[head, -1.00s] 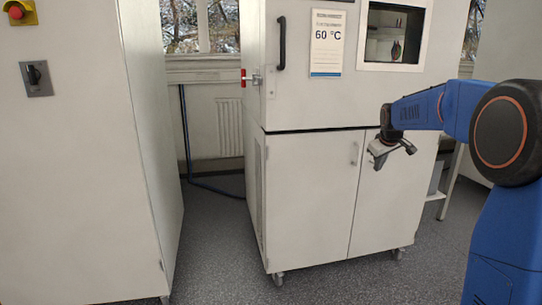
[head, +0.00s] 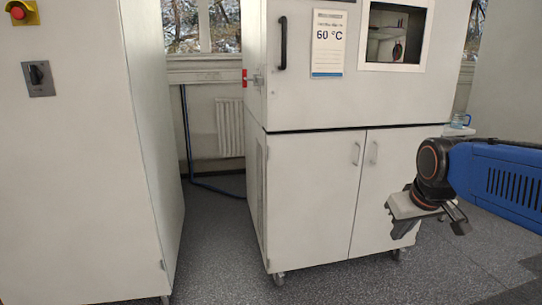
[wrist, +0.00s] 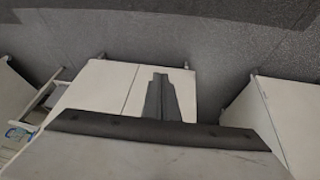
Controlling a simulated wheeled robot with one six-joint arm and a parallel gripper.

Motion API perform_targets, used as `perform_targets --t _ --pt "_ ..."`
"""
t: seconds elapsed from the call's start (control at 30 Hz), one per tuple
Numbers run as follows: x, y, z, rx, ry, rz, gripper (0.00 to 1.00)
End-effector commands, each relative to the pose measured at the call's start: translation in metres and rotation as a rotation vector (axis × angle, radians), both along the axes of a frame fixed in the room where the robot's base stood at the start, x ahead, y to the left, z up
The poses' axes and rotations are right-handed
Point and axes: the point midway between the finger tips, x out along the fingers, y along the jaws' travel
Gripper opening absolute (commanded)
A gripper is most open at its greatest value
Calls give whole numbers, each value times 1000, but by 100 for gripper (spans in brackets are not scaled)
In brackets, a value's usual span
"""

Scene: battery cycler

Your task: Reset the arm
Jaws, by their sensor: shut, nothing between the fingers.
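My gripper (head: 404,229) is at the end of my blue arm, at the right of the head view. It hangs in front of the white cabinet's right lower door, apart from it as far as I can tell. In the wrist view my gripper (wrist: 161,98) shows its dark fingers together, with nothing between them. The wrist view has the cabinet doors (wrist: 104,86) and grey floor beyond the fingers.
The oven cabinet (head: 308,190) has a 60 °C sign (head: 328,43), a black handle (head: 282,43) and a window (head: 395,34). A tall white cabinet (head: 75,160) stands at left. A blue glass (head: 461,120) shows behind my arm. Floor (head: 330,285) in front is clear.

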Motion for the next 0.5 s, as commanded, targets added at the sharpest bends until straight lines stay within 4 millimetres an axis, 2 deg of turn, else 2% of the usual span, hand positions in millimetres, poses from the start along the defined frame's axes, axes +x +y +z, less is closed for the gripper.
perform_targets --t 0.03,0.1,0.3,0.4,0.5 --pt "-19 3 -6 9 1 -9 0" --pt "-44 7 -17 22 7 -23 0" --pt "-108 16 -50 57 26 -65 0" --pt "-133 19 -66 70 36 -83 0" --pt "-149 20 -77 80 42 -95 0"
